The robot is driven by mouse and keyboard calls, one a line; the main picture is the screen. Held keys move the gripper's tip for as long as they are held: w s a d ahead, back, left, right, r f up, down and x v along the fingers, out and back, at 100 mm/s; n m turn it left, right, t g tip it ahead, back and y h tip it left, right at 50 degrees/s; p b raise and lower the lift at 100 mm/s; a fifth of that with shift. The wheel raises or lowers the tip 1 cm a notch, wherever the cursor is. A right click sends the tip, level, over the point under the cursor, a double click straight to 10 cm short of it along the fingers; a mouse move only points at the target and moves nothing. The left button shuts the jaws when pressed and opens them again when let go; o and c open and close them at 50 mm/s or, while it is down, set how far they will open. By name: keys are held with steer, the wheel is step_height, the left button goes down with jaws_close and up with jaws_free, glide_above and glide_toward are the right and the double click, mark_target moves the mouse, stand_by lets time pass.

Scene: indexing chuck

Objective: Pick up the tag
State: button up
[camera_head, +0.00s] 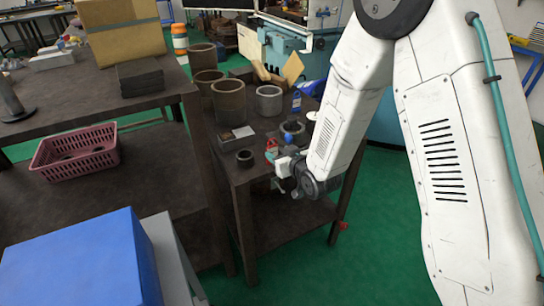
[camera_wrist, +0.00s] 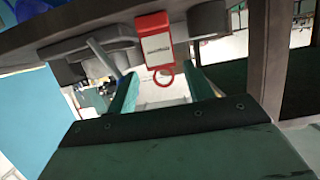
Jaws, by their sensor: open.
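The tag (camera_wrist: 157,42) has a red frame around a white label with a dark printed line, and a red ring at its end. In the wrist view it is at the top centre, against the dark table edge. My gripper (camera_wrist: 163,76) is open, its two teal fingers on either side of the tag's ring, with gaps to both sides. I cannot tell whether the ring is at fingertip depth. In the head view a small red piece (camera_head: 271,151), apparently the tag, is at the small table's front right edge, beside my gripper (camera_head: 279,170). My wrist partly hides that area.
The small dark table (camera_head: 259,176) holds several metal rings, a small box (camera_head: 237,138) and a blue knob (camera_head: 287,138) close to my wrist. Left are a workbench (camera_head: 60,105), a pink basket (camera_head: 76,152) and a blue box (camera_head: 83,262).

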mark_target(272, 146)
steer(key=x, duration=0.7)
steer(key=shift+w+a, duration=0.15)
steer(key=shift+w, duration=0.2)
steer(key=c, duration=0.8)
steer(key=shift+r, duration=0.6)
step_height(272, 146, up, 2)
steer(key=shift+r, duration=0.15)
steer(key=f+v, duration=0.1)
steer(key=v, duration=0.4)
steer(key=f+v, duration=0.1)
steer(key=v, duration=0.4)
steer(key=d+f+v, duration=0.1)
steer(key=v, duration=0.4)
steer(key=shift+s+d+f, duration=0.1)
steer(key=shift+s+d, duration=0.1)
steer(key=shift+s, duration=0.5)
